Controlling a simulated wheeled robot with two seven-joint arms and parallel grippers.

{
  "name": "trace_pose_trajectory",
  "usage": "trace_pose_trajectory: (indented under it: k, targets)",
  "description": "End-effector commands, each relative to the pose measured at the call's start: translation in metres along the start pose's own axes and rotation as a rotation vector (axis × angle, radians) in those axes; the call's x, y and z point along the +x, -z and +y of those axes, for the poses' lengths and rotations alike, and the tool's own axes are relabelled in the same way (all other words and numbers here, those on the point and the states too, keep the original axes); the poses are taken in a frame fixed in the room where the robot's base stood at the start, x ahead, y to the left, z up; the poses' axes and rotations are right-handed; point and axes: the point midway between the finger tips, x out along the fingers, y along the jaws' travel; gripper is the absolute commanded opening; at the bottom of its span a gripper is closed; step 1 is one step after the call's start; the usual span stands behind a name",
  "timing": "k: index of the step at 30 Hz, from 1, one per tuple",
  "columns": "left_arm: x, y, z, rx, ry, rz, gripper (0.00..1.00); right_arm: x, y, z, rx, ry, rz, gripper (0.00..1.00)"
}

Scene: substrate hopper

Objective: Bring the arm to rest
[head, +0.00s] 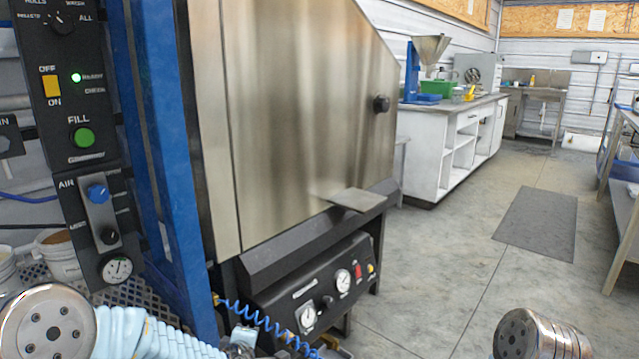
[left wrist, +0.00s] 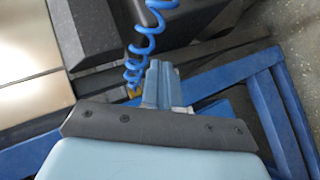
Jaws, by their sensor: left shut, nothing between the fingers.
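My left arm (head: 150,335), with a light blue ribbed sleeve, comes in at the bottom left of the head view, low in front of the machine. In the left wrist view my left gripper (left wrist: 160,85) is shut, its fingers together with nothing between them. Behind the fingertips are a coiled blue air hose (left wrist: 143,45) and the machine's blue frame (left wrist: 235,75). I cannot tell whether the fingers touch the hose. Only a metallic joint of my right arm (head: 535,338) shows at the bottom right of the head view; its gripper is out of view.
The hopper machine (head: 290,120) fills the left and middle, with a control panel (head: 75,100), a green-lit lamp (head: 76,77) and a protruding metal ledge (head: 355,200). A white bench (head: 455,140) stands behind. The floor (head: 450,250) at right is clear around a dark mat (head: 540,220).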

Motion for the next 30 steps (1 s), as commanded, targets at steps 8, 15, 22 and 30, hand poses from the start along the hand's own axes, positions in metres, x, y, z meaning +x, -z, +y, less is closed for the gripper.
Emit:
trace_pose_trajectory:
  k: [8,15,22,30]
  targets:
    - [-0.038,-0.08,-0.225,0.598,0.36,-0.529,0.0,-0.001,0.0,-0.001,0.0,0.0,0.0,0.43]
    - [-0.115,-0.114,-0.328,0.86,0.448,-0.94,0.0,-0.001,0.0,-0.001,0.0,0.0,0.0,0.43]
    - [-0.135,-0.119,-0.345,0.908,0.45,-1.036,0.0,-0.001,0.0,-0.001,0.0,0.0,0.0,0.43]
    - [-0.134,-0.119,-0.344,0.907,0.449,-1.03,0.0,-0.001,0.0,-0.001,0.0,0.0,0.0,0.43]
